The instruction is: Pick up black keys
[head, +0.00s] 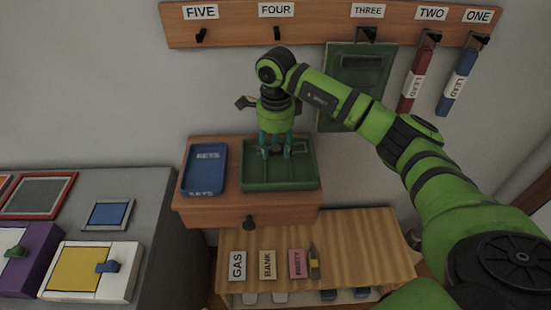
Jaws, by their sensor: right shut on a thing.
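My right gripper (276,153) points straight down into the green tray (250,183), which sits on the small wooden drawer unit. The gripper is shut on a small dark thing at its fingertips, which looks like the black keys. The keys are mostly hidden by the fingers and too small to make out clearly. The fingertips are low, close to the tray floor. I cannot tell whether the keys still touch the tray. My left gripper is not in view.
A blue tray (205,169) stands left of the green one. A lower wooden shelf (360,237) carries labelled cards. A grey counter (165,200) is at left.

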